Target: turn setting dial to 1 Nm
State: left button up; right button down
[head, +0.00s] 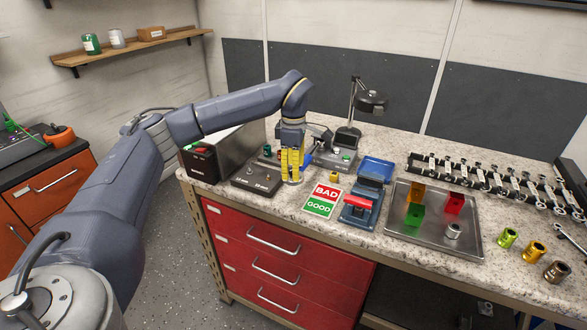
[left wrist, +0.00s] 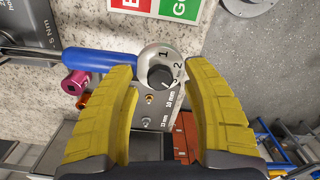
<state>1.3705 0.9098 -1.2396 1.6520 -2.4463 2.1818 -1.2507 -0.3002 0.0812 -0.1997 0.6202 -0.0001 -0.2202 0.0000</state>
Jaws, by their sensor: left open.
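The setting dial (left wrist: 147,60) is a pale ring with a dark round knob (left wrist: 160,77) in its middle, in the left wrist view. The numbers 1 and 2 show on the ring, with part of a 3 beside the knob. I cannot tell exactly which number the knob's mark faces. My left gripper (head: 292,178) points down at the bench in the head view. In the left wrist view its two yellow fingers (left wrist: 162,88) are open, one on each side of the dial. I cannot tell whether they touch it. My right gripper is not in view.
A blue cylinder (left wrist: 95,59) lies beside the dial, near a magenta socket (left wrist: 75,83). A BAD/GOOD sign (head: 323,200), a blue fixture with a red top (head: 360,205) and a metal tray (head: 440,245) stand to the right. A dark box (head: 257,178) is left of the gripper.

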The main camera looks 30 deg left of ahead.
pick_arm(q)
jog(key=shift+c, duration=0.2)
grip_shut()
dwell(0.3)
